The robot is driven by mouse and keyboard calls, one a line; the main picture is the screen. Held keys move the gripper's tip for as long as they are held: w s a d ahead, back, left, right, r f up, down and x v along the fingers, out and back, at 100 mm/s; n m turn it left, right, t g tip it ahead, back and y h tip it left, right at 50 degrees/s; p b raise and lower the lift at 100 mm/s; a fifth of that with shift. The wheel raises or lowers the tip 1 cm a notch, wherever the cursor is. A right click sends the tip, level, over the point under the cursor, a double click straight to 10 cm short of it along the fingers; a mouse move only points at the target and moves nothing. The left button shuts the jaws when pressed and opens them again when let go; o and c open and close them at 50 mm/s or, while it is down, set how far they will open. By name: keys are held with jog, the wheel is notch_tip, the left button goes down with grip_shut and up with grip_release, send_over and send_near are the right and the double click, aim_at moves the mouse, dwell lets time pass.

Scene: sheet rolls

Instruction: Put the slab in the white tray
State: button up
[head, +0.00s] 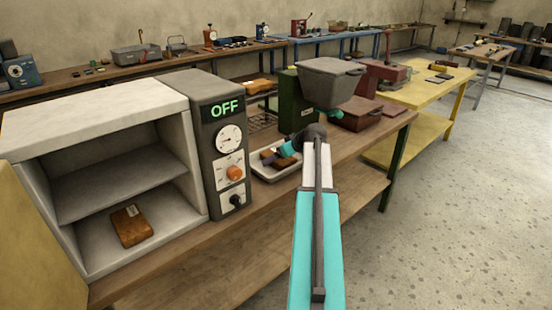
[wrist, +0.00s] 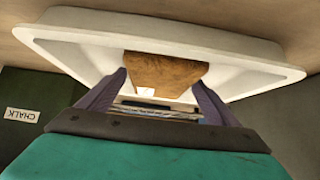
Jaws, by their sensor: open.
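The white tray (head: 262,174) stands on the wooden bench, right of the grey control panel; it fills the upper wrist view (wrist: 255,62). A brown slab (wrist: 165,72) with a small pale label lies in the tray. It also shows in the head view (head: 284,163), partly hidden by my gripper. My gripper (head: 277,157) reaches into the tray from the right. In the wrist view its jaws (wrist: 160,80) are open, one finger on each side of the slab's near end. I cannot tell whether they touch it.
Another brown slab (head: 131,226) lies in the open white oven (head: 100,110), whose panel reads OFF. A green machine with a grey hopper (head: 330,78) stands behind my gripper. A third brown block (head: 257,86) lies further back. Floor at right is free.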

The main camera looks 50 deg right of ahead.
jog(key=shift+r, duration=0.1)
jog(key=shift+s+r, duration=0.1)
jog(key=v, duration=1.1)
jog(key=shift+s+r, duration=0.25)
jog(key=shift+s, duration=0.05)
jog(key=shift+s, duration=0.1)
dwell(0.5)
